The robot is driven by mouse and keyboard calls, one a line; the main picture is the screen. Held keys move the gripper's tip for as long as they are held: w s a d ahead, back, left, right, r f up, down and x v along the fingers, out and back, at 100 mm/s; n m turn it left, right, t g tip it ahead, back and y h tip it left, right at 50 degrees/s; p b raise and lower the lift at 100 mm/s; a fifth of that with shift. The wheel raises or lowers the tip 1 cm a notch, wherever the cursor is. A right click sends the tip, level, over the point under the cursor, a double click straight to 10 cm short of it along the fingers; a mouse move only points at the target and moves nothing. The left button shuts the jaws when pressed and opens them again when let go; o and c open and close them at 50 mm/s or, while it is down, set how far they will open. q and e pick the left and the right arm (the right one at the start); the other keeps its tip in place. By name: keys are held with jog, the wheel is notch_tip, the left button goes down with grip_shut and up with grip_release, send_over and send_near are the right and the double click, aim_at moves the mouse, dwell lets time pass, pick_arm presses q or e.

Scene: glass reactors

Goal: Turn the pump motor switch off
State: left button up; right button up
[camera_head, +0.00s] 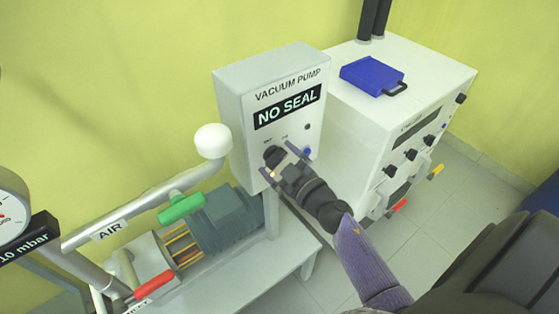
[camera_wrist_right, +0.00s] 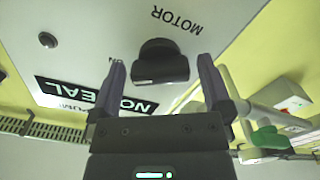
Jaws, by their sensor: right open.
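The vacuum pump control box (camera_head: 232,103) is a grey box with a "VACUUM PUMP" label and a black "NO SEAL" sign (camera_head: 287,107). Its motor switch (camera_head: 273,155) is a black rotary knob low on the front face. In the right wrist view the knob (camera_wrist_right: 160,62) sits below the upside-down word "MOTOR". My right gripper (camera_head: 279,159) is open in front of the panel. In the right wrist view its two fingers (camera_wrist_right: 162,85) point at the knob, one on each side of it. I cannot tell whether they touch it. My left gripper is not in view.
A blue button (camera_head: 308,152) is right of the knob. A pump motor (camera_head: 226,228) stands below on a bench, with a green-handled valve (camera_head: 181,207) and a red handle (camera_head: 154,285) to the left. A white cabinet (camera_head: 345,128) carrying a blue case (camera_head: 371,76) stands to the right.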

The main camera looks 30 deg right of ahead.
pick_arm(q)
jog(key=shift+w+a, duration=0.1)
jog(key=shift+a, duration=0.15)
pick_arm(e)
jog(key=shift+c, duration=0.9)
jog(key=c, duration=0.9)
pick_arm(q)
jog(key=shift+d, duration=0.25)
pick_arm(e)
jog(key=shift+c, duration=0.2)
